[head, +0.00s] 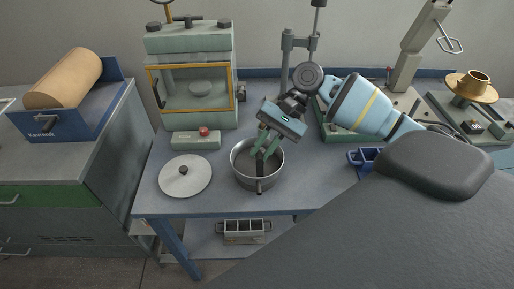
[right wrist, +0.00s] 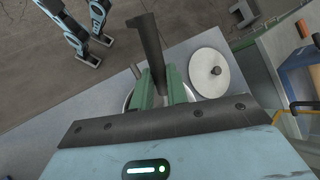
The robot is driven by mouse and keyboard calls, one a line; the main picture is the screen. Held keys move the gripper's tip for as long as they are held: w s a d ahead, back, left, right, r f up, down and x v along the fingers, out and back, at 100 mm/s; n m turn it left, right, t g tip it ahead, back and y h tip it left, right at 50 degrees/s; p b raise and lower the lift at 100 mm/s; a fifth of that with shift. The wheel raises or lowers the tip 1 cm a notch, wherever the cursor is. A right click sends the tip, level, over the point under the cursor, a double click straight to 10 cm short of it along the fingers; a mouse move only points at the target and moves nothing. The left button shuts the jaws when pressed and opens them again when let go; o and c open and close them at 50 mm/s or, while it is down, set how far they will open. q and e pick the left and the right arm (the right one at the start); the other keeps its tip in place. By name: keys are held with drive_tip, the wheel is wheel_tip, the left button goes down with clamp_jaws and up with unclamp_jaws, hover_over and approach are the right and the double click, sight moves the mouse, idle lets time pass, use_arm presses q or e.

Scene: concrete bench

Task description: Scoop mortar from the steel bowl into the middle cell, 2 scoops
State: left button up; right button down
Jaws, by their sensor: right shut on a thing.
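The steel bowl (head: 240,175) stands on the blue-grey bench, its short handle toward me. The inside looks grey; I cannot make out mortar in it. My right gripper (head: 264,150) is over the bowl with its green fingers pointing down into it. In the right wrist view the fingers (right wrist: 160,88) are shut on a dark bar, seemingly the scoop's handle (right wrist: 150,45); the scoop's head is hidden. A grey mould with several cells (head: 245,232) sits lower, at the bench's front, and its middle cell looks empty.
A round pale lid (head: 185,175) with a dark knob lies left of the bowl. A green press (head: 190,75) and a small box with a red button (head: 196,139) stand behind. A blue holder (head: 364,158) is at the right, partly behind my arm. Some bench surface around the lid is clear.

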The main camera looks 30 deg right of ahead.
sight(261, 155)
drive_tip(key=shift+w+r, duration=0.1)
drive_tip(key=shift+r, duration=0.05)
drive_tip(key=shift+s+a+r+t, duration=0.1)
drive_tip(key=shift+s+t, duration=0.1)
drive_tip(key=shift+t, duration=0.1)
drive_tip(key=shift+s+a+r+h, duration=0.1)
drive_tip(key=shift+s+h, duration=0.1)
drive_tip(key=shift+h, duration=0.1)
drive_tip(key=shift+s+a+r+n+t+h+b, duration=0.1)
drive_tip(key=shift+s+a+n+t+h+b, duration=0.1)
drive_tip(key=shift+s+n+t+h+b, duration=0.35)
drive_tip(key=shift+s+a+r+t+h+b, duration=0.2)
drive_tip(key=shift+t+b, duration=0.25)
drive_tip(key=shift+t, duration=0.3)
drive_tip(key=shift+a+r+n+h, duration=0.1)
drive_tip(key=shift+r+n+h, duration=0.15)
use_arm(q)
drive_tip(key=shift+s+d+f, duration=0.15)
drive_tip(key=shift+d+f, duration=0.05)
drive_tip(key=shift+f, duration=0.4)
drive_tip(key=shift+s+d+f, duration=0.15)
drive_tip(key=shift+f, duration=0.4)
use_arm(e)
drive_tip(key=shift+r+t, duration=0.15)
drive_tip(key=shift+t, duration=0.15)
use_arm(q)
drive_tip(key=shift+s+f, duration=0.2)
use_arm(e)
drive_tip(key=shift+s, duration=0.1)
